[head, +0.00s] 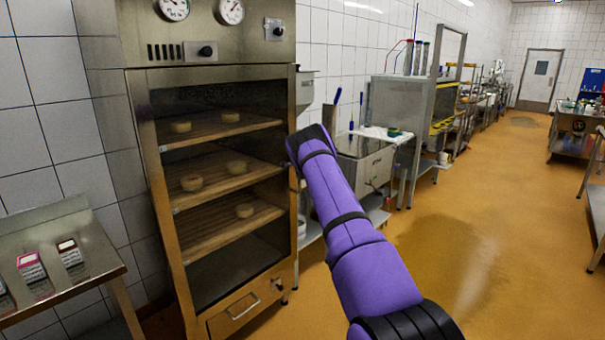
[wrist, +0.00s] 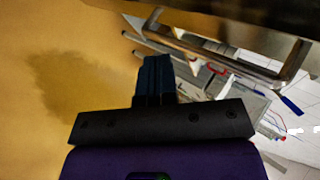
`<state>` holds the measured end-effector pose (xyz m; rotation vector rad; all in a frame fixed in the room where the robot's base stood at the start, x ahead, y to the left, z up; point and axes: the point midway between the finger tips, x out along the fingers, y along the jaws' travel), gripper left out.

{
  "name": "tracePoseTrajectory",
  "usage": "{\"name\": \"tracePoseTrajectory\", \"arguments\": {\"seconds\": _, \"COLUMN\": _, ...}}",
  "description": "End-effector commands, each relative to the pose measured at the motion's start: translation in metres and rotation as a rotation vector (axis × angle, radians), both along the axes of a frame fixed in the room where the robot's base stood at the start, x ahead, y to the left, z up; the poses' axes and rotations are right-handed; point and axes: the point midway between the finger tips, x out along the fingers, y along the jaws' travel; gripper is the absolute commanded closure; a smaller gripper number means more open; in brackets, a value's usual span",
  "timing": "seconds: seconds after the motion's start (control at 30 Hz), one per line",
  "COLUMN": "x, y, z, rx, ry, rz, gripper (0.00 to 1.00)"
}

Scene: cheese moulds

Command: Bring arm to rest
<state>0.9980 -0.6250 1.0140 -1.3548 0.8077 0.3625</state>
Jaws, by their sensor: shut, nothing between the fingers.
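My purple arm reaches up from the lower right in the head view, with its bent part in front of the right side of the steel cabinet (head: 222,322). My gripper (wrist: 155,62) shows in the wrist view, its dark fingers together and nothing between them. It is hidden in the head view. In the wrist view the orange floor (wrist: 70,90) lies to its left and steel bench parts lie to its right.
The cabinet holds wooden shelves (head: 225,128) with several round cheeses (head: 192,183). A steel table (head: 60,255) with small boxes (head: 31,267) stands at the left. Steel benches line the right wall. The orange floor (head: 470,230) is clear along the aisle.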

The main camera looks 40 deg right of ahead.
Motion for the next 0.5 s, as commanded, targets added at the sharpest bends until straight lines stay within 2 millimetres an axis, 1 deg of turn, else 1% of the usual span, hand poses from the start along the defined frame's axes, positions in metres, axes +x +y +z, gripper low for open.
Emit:
{"name": "tracePoseTrajectory", "arguments": {"seconds": 0.1, "x": -0.0077, "y": -0.0006, "z": 0.0071, "rx": 0.001, "ry": 0.0, "rz": -0.001, "gripper": 1.0}}
{"name": "tracePoseTrajectory", "arguments": {"seconds": 0.2, "x": -0.0108, "y": -0.0006, "z": 0.0097, "rx": 0.0, "ry": 0.0, "rz": 0.0, "gripper": 1.0}}
{"name": "tracePoseTrajectory", "arguments": {"seconds": 0.5, "x": -0.0119, "y": -0.0004, "z": 0.012, "rx": 0.002, "ry": -0.003, "rz": -0.003, "gripper": 1.0}}
